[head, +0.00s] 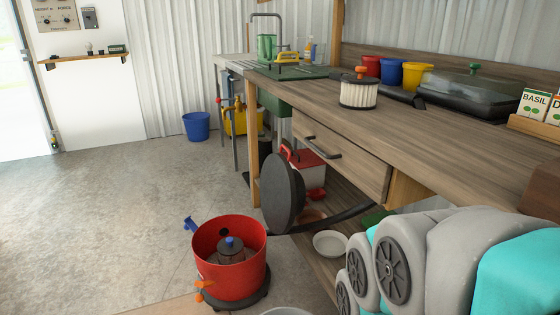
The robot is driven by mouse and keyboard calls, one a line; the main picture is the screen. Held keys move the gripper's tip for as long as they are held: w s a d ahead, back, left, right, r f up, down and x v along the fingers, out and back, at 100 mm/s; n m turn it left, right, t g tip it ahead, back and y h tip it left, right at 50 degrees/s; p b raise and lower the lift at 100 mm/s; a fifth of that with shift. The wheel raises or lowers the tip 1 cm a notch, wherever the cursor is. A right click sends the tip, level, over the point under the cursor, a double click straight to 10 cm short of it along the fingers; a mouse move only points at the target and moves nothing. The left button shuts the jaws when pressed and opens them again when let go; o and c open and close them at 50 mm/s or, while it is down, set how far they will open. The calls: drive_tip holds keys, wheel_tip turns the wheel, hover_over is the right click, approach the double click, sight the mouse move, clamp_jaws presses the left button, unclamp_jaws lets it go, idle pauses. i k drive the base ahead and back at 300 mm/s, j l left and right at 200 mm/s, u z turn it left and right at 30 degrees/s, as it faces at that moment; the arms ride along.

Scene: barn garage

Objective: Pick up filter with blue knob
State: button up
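The filter with the blue knob (230,253) sits inside an open red drum (231,280) on the floor, at the lower middle of the head view. Its dark top and blue knob show; its lower part is hidden by the drum's wall. A second filter (358,94), pale and pleated with a dark top and an orange knob, stands on the wooden workbench. Grey and teal rounded parts with black discs fill the lower right, seemingly my own arm. My gripper is not in view.
A large black disc (281,197) stands on edge beside the drum, with a black curved piece running right. The workbench (440,120) and its drawer (340,158) stand to the right. A white bowl (330,244) lies below. The concrete floor at left is clear.

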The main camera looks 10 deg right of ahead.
sight(230, 250)
drive_tip(key=i+j, duration=0.15)
drive_tip(key=j, duration=0.2)
drive_tip(key=i+j, duration=0.15)
drive_tip(key=j, duration=0.2)
drive_tip(key=i+j, duration=0.15)
drive_tip(key=j, duration=0.2)
drive_tip(key=i+j+z, duration=0.1)
drive_tip(key=j, duration=0.25)
